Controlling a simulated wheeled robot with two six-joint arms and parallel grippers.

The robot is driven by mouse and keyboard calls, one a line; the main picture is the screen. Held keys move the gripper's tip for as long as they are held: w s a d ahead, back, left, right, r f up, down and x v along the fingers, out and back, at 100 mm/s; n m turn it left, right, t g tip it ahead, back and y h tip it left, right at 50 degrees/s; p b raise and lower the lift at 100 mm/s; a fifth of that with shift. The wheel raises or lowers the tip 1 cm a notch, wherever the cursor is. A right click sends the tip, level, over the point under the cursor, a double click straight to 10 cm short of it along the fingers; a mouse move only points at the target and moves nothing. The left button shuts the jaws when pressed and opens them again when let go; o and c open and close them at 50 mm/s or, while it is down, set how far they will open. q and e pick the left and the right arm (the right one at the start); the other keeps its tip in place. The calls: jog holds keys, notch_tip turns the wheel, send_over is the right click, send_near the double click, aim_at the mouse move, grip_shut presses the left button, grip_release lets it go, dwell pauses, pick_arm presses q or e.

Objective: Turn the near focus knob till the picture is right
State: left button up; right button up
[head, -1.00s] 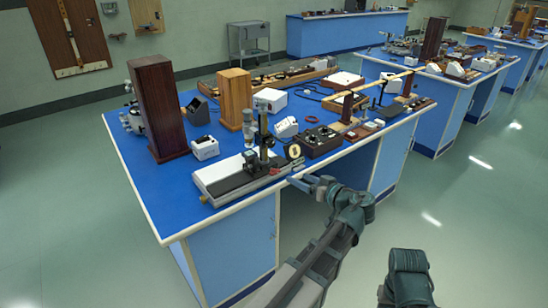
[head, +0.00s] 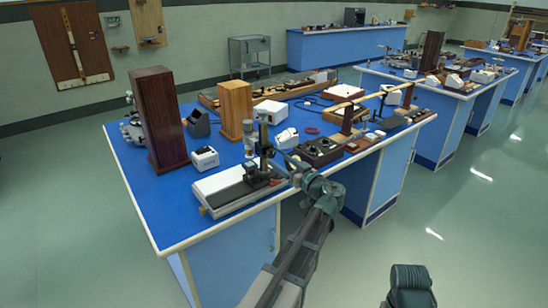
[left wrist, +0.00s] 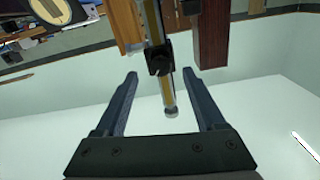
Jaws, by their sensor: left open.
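A travelling microscope (head: 262,146) stands upright on its grey-and-black base (head: 232,187) at the near edge of the blue bench. In the left wrist view, its post (left wrist: 154,25) carries a black block (left wrist: 159,60) and ends in a rounded tip between my fingers in the picture; contact does not show. My left gripper (head: 287,163) is open and empty, just right of the microscope; its fingers also show in the left wrist view (left wrist: 160,75). A cream disc in a dark frame (left wrist: 50,10) lies at the upper left there. I cannot make out the near focus knob.
A dark red wooden tower (head: 160,120) and a lighter wooden block (head: 235,108) stand behind the microscope. A white device (head: 204,158) is to its left, a dark box with dials (head: 318,151) to its right. The bench's front left is clear.

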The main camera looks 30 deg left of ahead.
aim_at(272, 155)
pick_arm(q)
jog(key=shift+x, duration=2.2)
grip_shut()
